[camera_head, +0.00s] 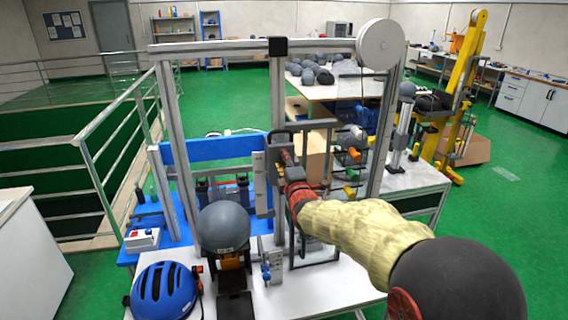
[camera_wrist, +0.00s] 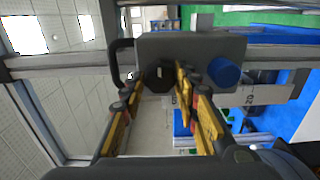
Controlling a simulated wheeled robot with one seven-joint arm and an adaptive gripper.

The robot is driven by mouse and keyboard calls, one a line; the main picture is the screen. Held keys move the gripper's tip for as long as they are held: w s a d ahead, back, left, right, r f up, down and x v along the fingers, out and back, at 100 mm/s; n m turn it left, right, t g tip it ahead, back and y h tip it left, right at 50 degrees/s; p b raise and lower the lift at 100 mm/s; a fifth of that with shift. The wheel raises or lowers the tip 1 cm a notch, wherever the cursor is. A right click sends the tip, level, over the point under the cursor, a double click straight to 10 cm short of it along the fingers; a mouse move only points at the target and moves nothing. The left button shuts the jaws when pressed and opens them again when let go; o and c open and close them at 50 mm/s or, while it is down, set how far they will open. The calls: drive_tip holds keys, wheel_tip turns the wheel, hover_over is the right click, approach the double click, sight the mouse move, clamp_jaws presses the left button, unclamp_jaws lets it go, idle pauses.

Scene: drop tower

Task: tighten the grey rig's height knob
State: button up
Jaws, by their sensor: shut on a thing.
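The grey rig (camera_head: 220,47) is a tall metal frame on a white table, with a pale round wheel at its top right. My gripper (camera_head: 287,172) reaches to the carriage on its middle upright. In the wrist view my gripper (camera_wrist: 162,82) has its yellow-padded fingers on either side of a black faceted knob (camera_wrist: 160,77) and is shut on it. The knob sits on the front of a dark grey block (camera_wrist: 190,50). A blue round knob (camera_wrist: 223,72) is just right of the fingers. In the head view my gripper hides the black knob.
A grey helmet (camera_head: 223,228) sits on a stand below left of my gripper. A blue helmet (camera_head: 163,290) lies at the table's front left. Coloured handles (camera_head: 352,172) stick out right of my gripper. A yellow rig (camera_head: 465,60) stands further right. A metal railing (camera_head: 110,120) runs along the left.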

drive_tip(key=shift+r, duration=0.15)
drive_tip(key=o, duration=1.1)
drive_tip(key=shift+o, duration=0.2)
drive_tip(key=v, duration=1.2)
